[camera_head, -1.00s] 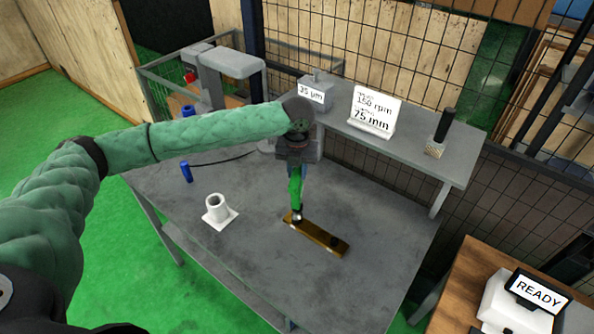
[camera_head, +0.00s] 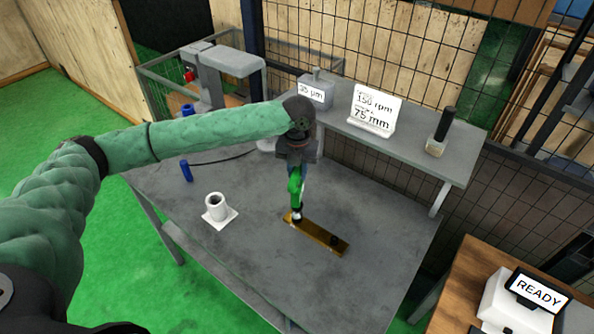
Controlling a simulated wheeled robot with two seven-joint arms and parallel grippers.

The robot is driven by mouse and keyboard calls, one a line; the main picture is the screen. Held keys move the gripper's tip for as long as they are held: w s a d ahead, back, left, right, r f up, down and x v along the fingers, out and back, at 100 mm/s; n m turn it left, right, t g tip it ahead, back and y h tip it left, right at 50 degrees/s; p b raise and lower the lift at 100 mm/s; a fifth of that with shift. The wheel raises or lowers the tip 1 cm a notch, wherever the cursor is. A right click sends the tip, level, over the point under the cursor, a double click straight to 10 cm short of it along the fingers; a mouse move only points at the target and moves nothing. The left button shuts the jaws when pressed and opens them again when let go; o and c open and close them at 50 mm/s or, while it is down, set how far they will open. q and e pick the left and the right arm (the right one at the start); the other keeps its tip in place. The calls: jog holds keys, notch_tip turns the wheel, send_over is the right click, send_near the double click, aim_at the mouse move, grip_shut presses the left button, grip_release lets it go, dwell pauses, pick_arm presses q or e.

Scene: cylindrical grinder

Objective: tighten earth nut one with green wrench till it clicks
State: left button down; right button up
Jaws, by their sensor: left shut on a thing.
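My left gripper (camera_head: 297,170) hangs over the grey table and is shut on the green wrench (camera_head: 295,187). The wrench points down, with its lower end at the left end of a brass-coloured bar (camera_head: 320,236) lying on the table. The wrench end covers that end of the bar, so the nut under it is hidden. A dark nut or stud (camera_head: 333,241) shows near the bar's right end. My right gripper is not in view.
A blue cylinder (camera_head: 186,171) stands farther left. A raised shelf (camera_head: 408,149) at the back carries signs and a dark-handled tool (camera_head: 443,130). A wooden table with a READY display (camera_head: 538,290) is at lower right.

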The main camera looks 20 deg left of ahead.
pick_arm(q)
jog(key=shift+w+a+r, duration=0.1)
jog(key=shift+w+r, duration=0.15)
jog(key=shift+r, duration=0.8)
jog(key=shift+w+r, duration=0.1)
jog(key=shift+r, duration=1.4)
